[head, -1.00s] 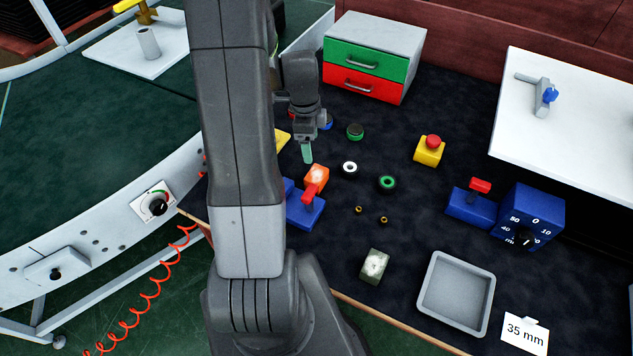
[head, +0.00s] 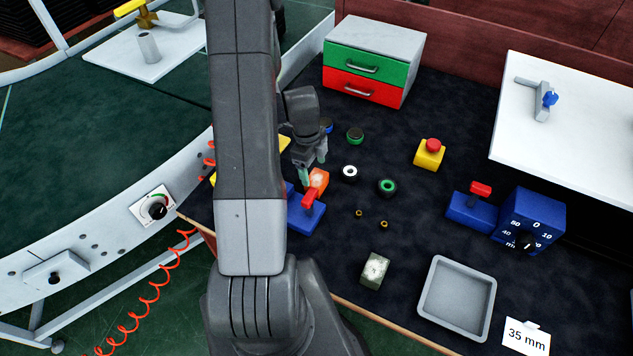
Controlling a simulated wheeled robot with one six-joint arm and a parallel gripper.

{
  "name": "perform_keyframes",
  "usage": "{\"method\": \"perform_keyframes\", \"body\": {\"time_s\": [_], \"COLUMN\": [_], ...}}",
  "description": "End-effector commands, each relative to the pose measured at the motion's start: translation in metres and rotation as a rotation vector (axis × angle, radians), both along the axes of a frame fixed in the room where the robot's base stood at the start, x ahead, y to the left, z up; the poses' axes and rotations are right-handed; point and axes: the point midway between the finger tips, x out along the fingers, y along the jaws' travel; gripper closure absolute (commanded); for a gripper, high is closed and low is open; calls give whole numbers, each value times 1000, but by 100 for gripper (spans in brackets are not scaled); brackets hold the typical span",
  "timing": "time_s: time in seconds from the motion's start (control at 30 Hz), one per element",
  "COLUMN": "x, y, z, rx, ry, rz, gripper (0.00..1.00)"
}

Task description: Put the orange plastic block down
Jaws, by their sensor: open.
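The orange block (head: 319,179) has a pale patch on top. It sits on the dark table mat, right behind the red lever (head: 311,197) of a blue switch box (head: 303,216). My gripper (head: 312,168) is open, low over the mat at the block's far left side. One teal-tipped finger is at the block's left and the other is behind it. I cannot tell whether the fingers touch it. My arm hides the area to the left.
White and green rings (head: 387,187) and small brass nuts (head: 384,224) lie to the right. A grey-green block (head: 374,270) and a grey tray (head: 433,321) are nearer the front. A drawer box (head: 367,66) stands behind. The mat between the rings and tray is mostly clear.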

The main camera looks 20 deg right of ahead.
Motion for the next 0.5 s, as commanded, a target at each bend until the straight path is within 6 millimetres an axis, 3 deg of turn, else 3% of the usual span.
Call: {"method": "perform_keyframes", "body": {"time_s": [0.17,0.5], "x": [-1,-5], "y": [-1,-8], "z": [-6,-42], "rx": [1,1], "ry": [1,2], "rz": [0,0], "gripper": [25,25]}}
